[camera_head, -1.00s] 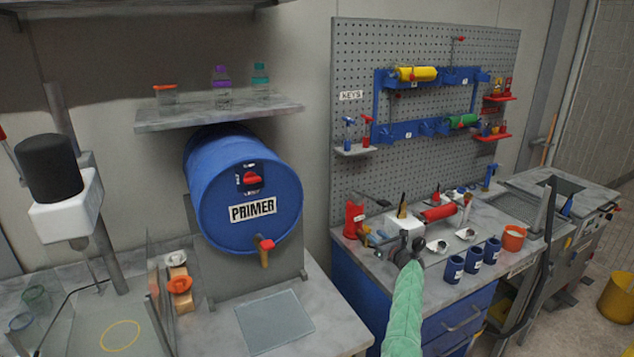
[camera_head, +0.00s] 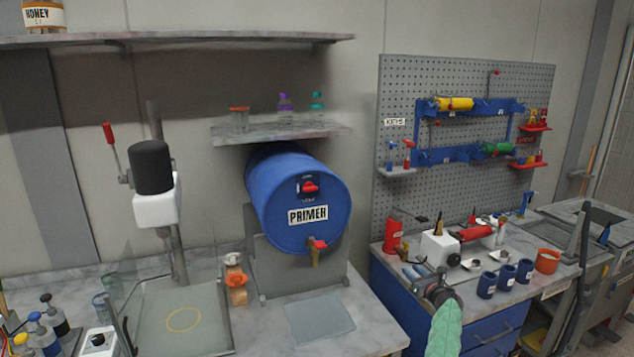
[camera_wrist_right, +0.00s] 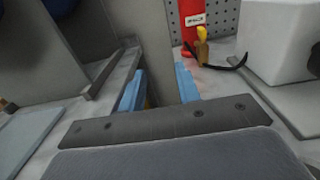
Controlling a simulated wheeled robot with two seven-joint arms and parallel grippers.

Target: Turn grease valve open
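I cannot tell which thing is the grease valve; no readable label says grease. A blue PRIMER drum (camera_head: 275,205) lies on a stand, with a red knob (camera_head: 310,187) on a dark plate and a red-handled tap (camera_head: 318,244) below. A red canister (camera_head: 393,237) stands at the right bench's left end. It also shows in the right wrist view (camera_wrist_right: 194,14), near a yellow-tipped nozzle (camera_wrist_right: 202,45). My right gripper (camera_head: 417,269) is over that bench's front left part. In the wrist view its blue fingers (camera_wrist_right: 160,86) are apart with nothing between them. My left gripper is out of view.
A white box (camera_head: 439,247), red cylinder (camera_head: 476,233) and several blue cups (camera_head: 506,277) crowd the right bench. A pegboard (camera_head: 450,80) holds blue racks with yellow and green cylinders. A press (camera_head: 156,200) stands left. A glass plate (camera_head: 319,317) lies before the drum.

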